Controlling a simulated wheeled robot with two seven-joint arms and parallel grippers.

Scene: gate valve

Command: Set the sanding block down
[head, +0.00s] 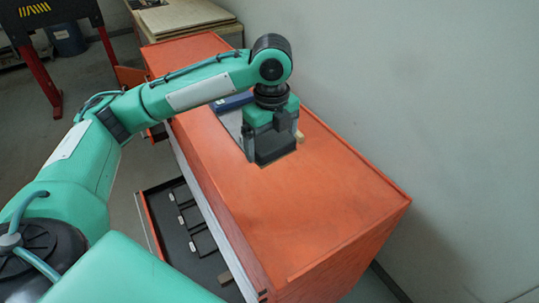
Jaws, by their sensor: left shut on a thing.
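My left gripper (269,140) points down above the top of an orange cabinet (310,210), towards its far half. It is shut on a dark grey block, which I take to be the sanding block (276,153). The fingers and the green gripper body hide part of the block. I cannot tell whether its underside touches the cabinet top. My right gripper is not in view.
A blue item (234,102) and a pale flat surface lie just behind the gripper. A small tan piece (300,136) shows at its right. An open drawer (188,235) juts out at the cabinet's left. The near cabinet top is clear. A grey wall stands right.

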